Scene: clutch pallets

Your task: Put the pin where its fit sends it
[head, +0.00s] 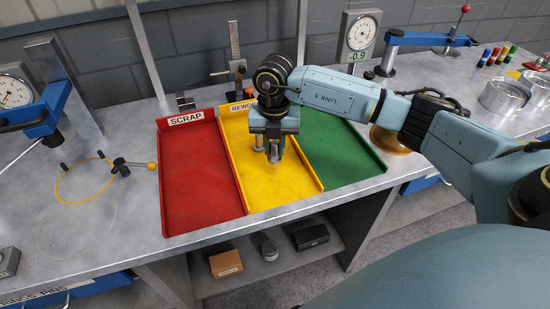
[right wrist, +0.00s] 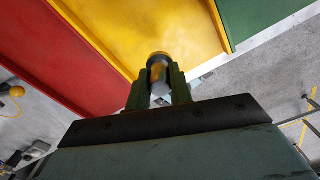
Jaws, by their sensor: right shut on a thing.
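My right gripper (head: 273,150) is over the yellow tray (head: 285,195), whose sign is partly hidden and reads "REWOR". It is shut on a small grey metal pin (head: 274,154). In the right wrist view the pin (right wrist: 158,72) stands between the two fingers of the gripper (right wrist: 159,85), with the yellow tray behind it. I cannot tell whether the pin touches the tray floor. The red tray (head: 195,175) marked "SCRAP" lies to the left and looks empty. The green tray (head: 340,155) lies to the right; its sign is hidden behind my arm. My left gripper is not in view.
A dial gauge (head: 360,35) reading -0.9 stands behind the trays. Another dial gauge (head: 14,92) and a blue clamp (head: 40,115) stand at the left. A yellow ring (head: 85,180) lies left of the red tray. Boxes (head: 226,263) sit on a shelf below.

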